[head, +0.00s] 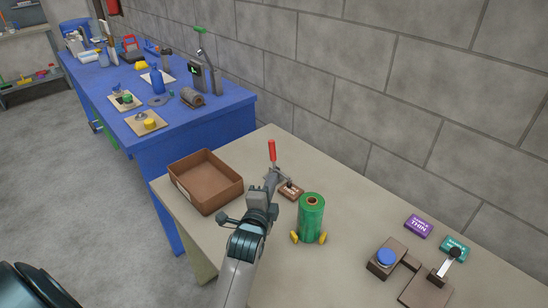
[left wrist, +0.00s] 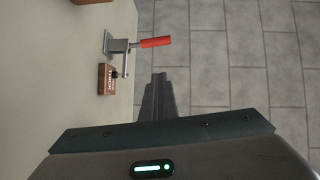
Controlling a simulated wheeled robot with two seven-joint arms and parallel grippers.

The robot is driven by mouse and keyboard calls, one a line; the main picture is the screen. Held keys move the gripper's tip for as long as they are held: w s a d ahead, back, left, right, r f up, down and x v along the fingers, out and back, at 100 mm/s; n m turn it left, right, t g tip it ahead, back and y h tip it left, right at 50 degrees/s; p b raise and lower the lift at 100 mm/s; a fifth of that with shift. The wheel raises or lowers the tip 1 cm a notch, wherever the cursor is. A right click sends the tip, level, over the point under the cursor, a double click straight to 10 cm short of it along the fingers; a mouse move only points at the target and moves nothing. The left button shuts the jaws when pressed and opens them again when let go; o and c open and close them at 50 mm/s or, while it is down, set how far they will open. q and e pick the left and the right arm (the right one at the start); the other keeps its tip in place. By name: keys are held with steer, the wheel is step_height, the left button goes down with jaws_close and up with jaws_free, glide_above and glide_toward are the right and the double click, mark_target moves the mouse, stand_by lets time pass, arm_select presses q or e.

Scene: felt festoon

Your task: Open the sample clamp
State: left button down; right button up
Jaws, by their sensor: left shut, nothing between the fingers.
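The sample clamp is a small metal toggle clamp with a red handle (head: 272,150) that stands upright in the head view. In the left wrist view the red handle (left wrist: 155,42) points right from the metal base (left wrist: 112,45). The clamp's arm reaches to a brown labelled block (head: 291,191), also in the left wrist view (left wrist: 106,80); whether its tip presses on the block I cannot tell. My left gripper (head: 271,178) is shut and empty, just in front of the clamp and apart from the handle in the left wrist view (left wrist: 158,78). It hides part of the clamp in the head view. My right gripper is not in view.
A brown open tray (head: 180,190) stands left of the clamp. A green cylinder (head: 311,218) on yellow feet stands close on the right. Further right are a blue button box (head: 386,258), a lever box (head: 440,278) and purple (head: 418,226) and teal labelled blocks. A wall runs behind.

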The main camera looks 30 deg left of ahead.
arm_select(q)
steer(key=shift+w, duration=0.1)
steer(key=p, duration=0.2)
glide_toward(273, 157)
steer(key=w+d+r, duration=0.2)
steer(key=w+d, duration=0.1)
steer(key=w, duration=0.1)
steer(key=w+a+p, duration=0.1)
steer(key=w+a, duration=0.1)
steer(key=shift+a, duration=0.35)
steer(key=shift+w+a+f+p, duration=0.15)
steer(key=shift+w+a+p, duration=0.2)
steer(key=shift+a, duration=0.2)
